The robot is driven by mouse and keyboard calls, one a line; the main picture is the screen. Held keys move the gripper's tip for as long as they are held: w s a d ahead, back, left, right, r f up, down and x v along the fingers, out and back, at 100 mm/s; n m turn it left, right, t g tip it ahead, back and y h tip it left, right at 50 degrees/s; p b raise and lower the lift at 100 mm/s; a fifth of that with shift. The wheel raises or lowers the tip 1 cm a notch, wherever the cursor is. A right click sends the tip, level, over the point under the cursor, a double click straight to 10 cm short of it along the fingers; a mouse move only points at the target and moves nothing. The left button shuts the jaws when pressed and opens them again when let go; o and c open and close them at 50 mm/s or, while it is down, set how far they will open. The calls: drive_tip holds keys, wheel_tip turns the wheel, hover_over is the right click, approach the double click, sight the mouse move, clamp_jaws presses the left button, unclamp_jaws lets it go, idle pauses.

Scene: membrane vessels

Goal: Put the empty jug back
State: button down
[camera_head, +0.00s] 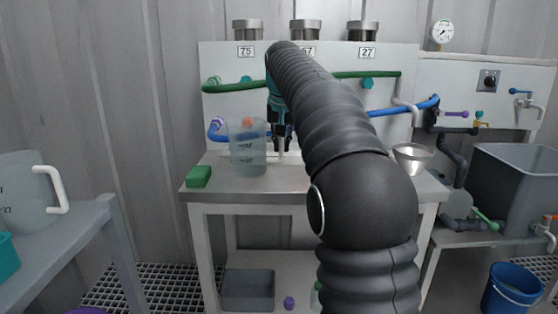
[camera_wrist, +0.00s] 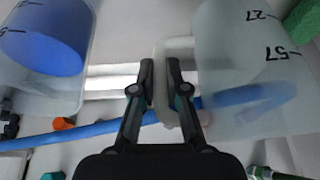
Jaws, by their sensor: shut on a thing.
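A translucent jug (camera_head: 246,158) with dark level marks is upright at the left part of the white bench (camera_head: 224,186). Its base looks at or just above the bench top; I cannot tell if it touches. In the wrist view the jug (camera_wrist: 240,75) is on the right, and I see no liquid in it. My gripper (camera_head: 283,138) is at the right side of the jug. In the wrist view its fingers (camera_wrist: 160,78) are shut on the jug's pale handle (camera_wrist: 167,113). My arm hides the middle of the bench.
A green block (camera_head: 199,177) lies left of the jug. Another clear container (camera_wrist: 72,85) with something blue inside shows in the wrist view. A second jug (camera_head: 22,195) stands on the left table. A funnel (camera_head: 412,156) and a grey tank (camera_head: 512,185) are at right.

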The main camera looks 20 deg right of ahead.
sight(281, 154)
drive_tip(key=shift+f+b, duration=0.45)
drive_tip(key=shift+f, duration=1.5)
drive_tip(key=c, duration=1.2)
unclamp_jaws()
drive_tip(key=p+v, duration=0.2)
drive_tip(key=v, duration=1)
drive_tip(key=shift+p, duration=0.35)
drive_tip(key=shift+s+a, duration=0.1)
